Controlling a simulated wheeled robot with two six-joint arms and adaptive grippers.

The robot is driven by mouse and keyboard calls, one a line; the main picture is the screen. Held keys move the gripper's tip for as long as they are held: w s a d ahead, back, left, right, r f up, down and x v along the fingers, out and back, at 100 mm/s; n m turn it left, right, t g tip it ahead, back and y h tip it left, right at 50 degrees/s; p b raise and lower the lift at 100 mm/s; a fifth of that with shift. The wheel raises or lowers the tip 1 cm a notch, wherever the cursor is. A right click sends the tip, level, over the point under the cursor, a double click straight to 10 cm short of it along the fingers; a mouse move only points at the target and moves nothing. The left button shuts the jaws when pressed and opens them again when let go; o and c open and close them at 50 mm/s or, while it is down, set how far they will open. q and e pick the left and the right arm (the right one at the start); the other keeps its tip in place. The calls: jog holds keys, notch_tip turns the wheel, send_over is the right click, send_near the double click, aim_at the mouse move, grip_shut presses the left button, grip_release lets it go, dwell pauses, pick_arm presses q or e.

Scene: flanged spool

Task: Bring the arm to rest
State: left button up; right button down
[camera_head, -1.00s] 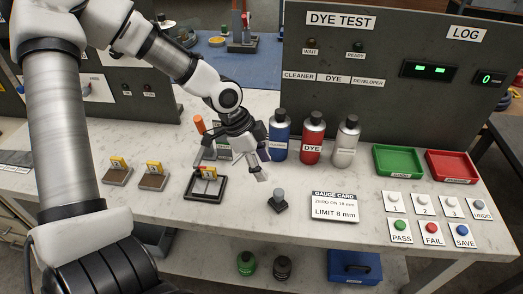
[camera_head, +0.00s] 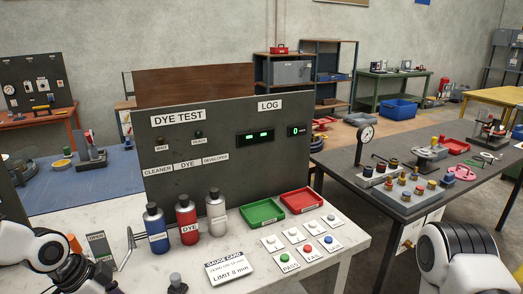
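My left arm (camera_head: 35,240) comes in at the lower left corner, over the left part of the white bench (camera_head: 345,240). Its white wrist joint (camera_head: 70,272) and some dark parts beyond it show at the bottom edge. The fingers of my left gripper cannot be made out, so I cannot tell if it is open or holds anything. Part of my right arm (camera_head: 465,262), white and black, shows at the lower right. My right gripper is outside the view.
Blue (camera_head: 156,228), red (camera_head: 187,220) and white (camera_head: 216,213) bottles stand before the DYE TEST panel (camera_head: 225,160). Green (camera_head: 259,213) and red (camera_head: 301,201) trays, push buttons (camera_head: 285,258) and a gauge card (camera_head: 229,270) lie to their right. A dark table (camera_head: 345,155) stands farther right.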

pick_arm(q)
jog(key=s+d+f+n+g+y, duration=0.1)
jog(key=s+d+f+n+g, duration=0.3)
jog(key=s+f, duration=0.8)
jog(key=s+d+f+n+g+y, duration=0.25)
jog(key=s+d+f, duration=0.25)
jog(key=s+f, duration=0.75)
jog(key=w+n+t, duration=0.2)
jog(key=w+n, duration=0.1)
jog(key=w+f+n+t, duration=0.1)
jog(key=w+n, duration=0.1)
jog(key=shift+a+t, duration=0.25)
jog(key=shift+a, duration=0.15)
